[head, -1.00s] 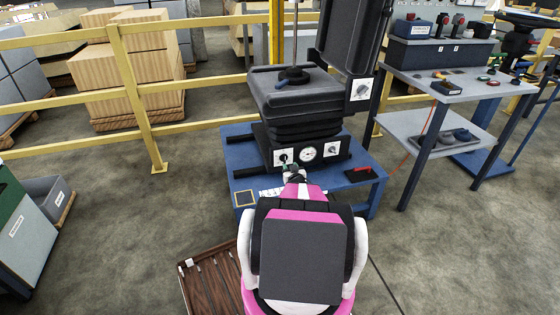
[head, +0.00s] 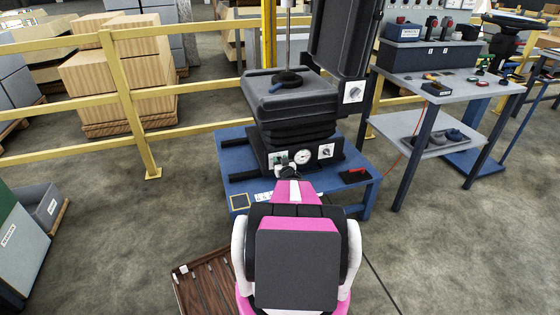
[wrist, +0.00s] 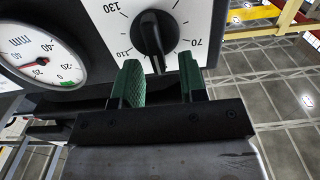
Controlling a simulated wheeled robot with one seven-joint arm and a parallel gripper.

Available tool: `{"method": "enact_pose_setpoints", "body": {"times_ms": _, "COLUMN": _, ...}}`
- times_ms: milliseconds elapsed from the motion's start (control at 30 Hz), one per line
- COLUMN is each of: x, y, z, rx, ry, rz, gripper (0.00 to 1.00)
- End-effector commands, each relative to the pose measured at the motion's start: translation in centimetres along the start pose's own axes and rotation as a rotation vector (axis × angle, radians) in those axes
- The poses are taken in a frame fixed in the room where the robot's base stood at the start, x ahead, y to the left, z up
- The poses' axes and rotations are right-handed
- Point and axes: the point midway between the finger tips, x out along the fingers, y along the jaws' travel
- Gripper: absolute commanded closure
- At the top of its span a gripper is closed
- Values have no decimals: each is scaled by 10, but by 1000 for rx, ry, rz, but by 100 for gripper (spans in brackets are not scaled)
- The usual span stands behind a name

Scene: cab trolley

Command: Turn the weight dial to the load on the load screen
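The weight dial (wrist: 152,38) is a black knob on a white plate marked 70, 110 and 130. It fills the top of the wrist view, which looks upside down. The knob's narrow end points between 110 and 70. In the head view its plate (head: 279,158) is the left one on the seat base. My gripper (wrist: 160,82) has green fingertips set apart, one to each side of the knob's narrow end. Whether they touch it is unclear. In the head view my gripper (head: 286,170) is at that plate, partly hidden by my arm. I cannot make out a load screen.
A round mm gauge (wrist: 35,55) sits beside the dial. Another knob plate (head: 326,151) is to its right, and one more knob (head: 353,91) is on the seat's side. The seat stands on a blue platform (head: 235,155). A workbench (head: 460,90) stands right, yellow railing (head: 130,95) behind.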

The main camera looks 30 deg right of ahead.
Motion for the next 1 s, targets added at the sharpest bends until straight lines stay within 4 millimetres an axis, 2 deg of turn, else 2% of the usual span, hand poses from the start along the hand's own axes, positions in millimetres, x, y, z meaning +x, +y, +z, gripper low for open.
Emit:
{"method": "enact_pose_setpoints", "body": {"times_ms": 100, "x": 6, "y": 0, "z": 0, "rx": 0, "ry": 0, "rz": 0, "gripper": 62}}
{"method": "enact_pose_setpoints", "body": {"times_ms": 367, "x": 7, "y": 0, "z": 0, "rx": 0, "ry": 0, "rz": 0, "gripper": 62}}
{"method": "enact_pose_setpoints", "body": {"times_ms": 400, "x": 7, "y": 0, "z": 0, "rx": 0, "ry": 0, "rz": 0, "gripper": 65}}
{"method": "enact_pose_setpoints", "body": {"times_ms": 467, "x": 7, "y": 0, "z": 0, "rx": 0, "ry": 0, "rz": 0, "gripper": 84}}
{"method": "enact_pose_setpoints", "body": {"times_ms": 500, "x": 7, "y": 0, "z": 0, "rx": 0, "ry": 0, "rz": 0, "gripper": 98}}
{"method": "enact_pose_setpoints", "body": {"times_ms": 533, "x": 7, "y": 0, "z": 0, "rx": 0, "ry": 0, "rz": 0, "gripper": 100}}
{"method": "enact_pose_setpoints", "body": {"times_ms": 1000, "x": 6, "y": -2, "z": 0, "rx": -73, "ry": 0, "rz": 0, "gripper": 100}}
